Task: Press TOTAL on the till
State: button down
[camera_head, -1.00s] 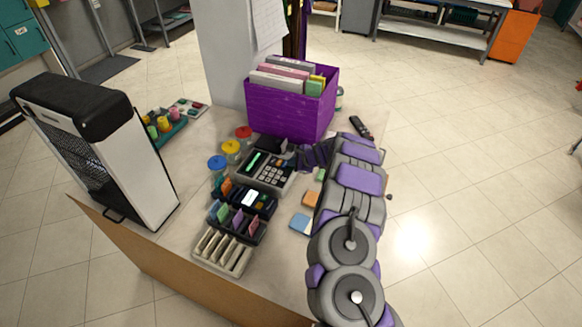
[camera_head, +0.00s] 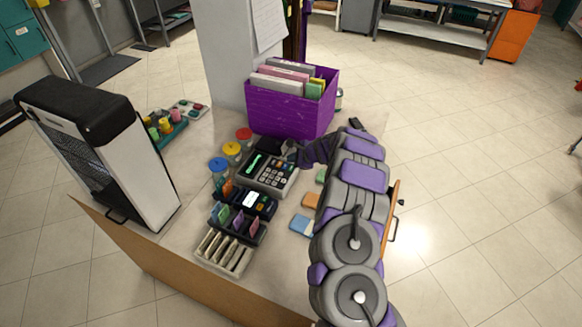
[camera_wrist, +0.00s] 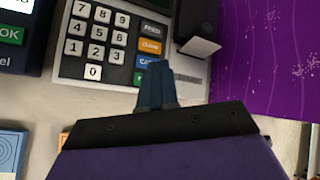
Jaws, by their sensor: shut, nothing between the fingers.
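The till (camera_head: 270,174) is a grey unit with a dark display and a keypad, standing on the counter. In the wrist view its keypad (camera_wrist: 100,44) shows white number keys and a right column of grey, orange, blue and green keys. The green key (camera_wrist: 140,78) is partly covered by my fingertips, and I cannot read its label. My gripper (camera_wrist: 157,75) is shut and empty, its tips over the lower right of the keypad. I cannot tell whether they touch it. In the head view my gripper (camera_head: 290,152) is at the till's right side.
A purple bin (camera_head: 290,108) of files stands behind the till. A card terminal (camera_head: 250,200) and a coin tray (camera_head: 224,252) are in front. Coloured pads (camera_head: 302,225) lie beside my arm. A white-and-black machine (camera_head: 110,150) stands at left.

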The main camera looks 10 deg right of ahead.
aim_at(293, 170)
jog(key=shift+r+p, duration=0.85)
jog(key=shift+r, duration=0.8)
